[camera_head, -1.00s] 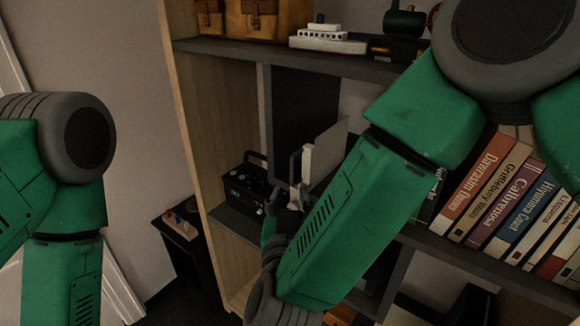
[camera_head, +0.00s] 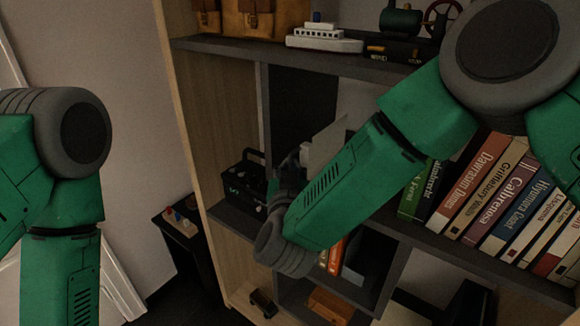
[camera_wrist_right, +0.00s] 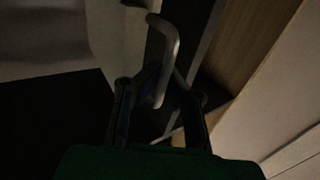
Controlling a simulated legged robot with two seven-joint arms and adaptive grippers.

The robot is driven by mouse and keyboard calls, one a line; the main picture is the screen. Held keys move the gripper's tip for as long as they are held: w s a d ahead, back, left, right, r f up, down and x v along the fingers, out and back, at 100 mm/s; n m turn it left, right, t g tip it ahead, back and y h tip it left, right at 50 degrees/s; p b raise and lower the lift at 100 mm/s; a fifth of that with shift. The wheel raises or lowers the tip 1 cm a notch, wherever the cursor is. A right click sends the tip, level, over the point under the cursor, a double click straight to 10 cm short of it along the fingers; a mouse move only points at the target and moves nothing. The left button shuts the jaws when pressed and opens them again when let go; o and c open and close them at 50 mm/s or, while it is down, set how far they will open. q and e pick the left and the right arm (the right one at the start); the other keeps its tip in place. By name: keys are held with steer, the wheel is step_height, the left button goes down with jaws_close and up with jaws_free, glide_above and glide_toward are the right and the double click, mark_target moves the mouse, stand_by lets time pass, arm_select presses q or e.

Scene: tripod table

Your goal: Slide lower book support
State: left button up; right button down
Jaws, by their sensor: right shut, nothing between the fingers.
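A pale upright panel (camera_head: 328,138) stands in the open middle compartment of the shelf. My right gripper (camera_head: 283,176) is beside its left edge, largely hidden by dark surroundings and my forearm. In the right wrist view, a pale bent handle (camera_wrist_right: 169,45) runs down to the tips of my right gripper (camera_wrist_right: 160,90). The gripper is shut with nothing held; whether it touches the handle is unclear. A grey support-like piece (camera_head: 369,272) stands right of orange books (camera_head: 336,257) in a lower compartment. I cannot tell which piece is the lower book support. My left gripper is out of view.
A black radio-like box (camera_head: 243,186) stands left of my right gripper. A row of books (camera_head: 500,190) fills the shelf at right. A toy ship (camera_head: 323,40) stands on the shelf above. The wooden side wall (camera_head: 196,130) bounds the left.

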steer(key=c, duration=1.7)
jaws_free()
steer(key=shift+a, duration=0.25)
steer(key=shift+a, duration=0.1)
steer(key=shift+s, duration=0.15)
steer(key=s, duration=1.1)
steer(key=shift+s+a, duration=0.3)
steer(key=shift+s, duration=0.05)
steer(key=shift+d, duration=0.1)
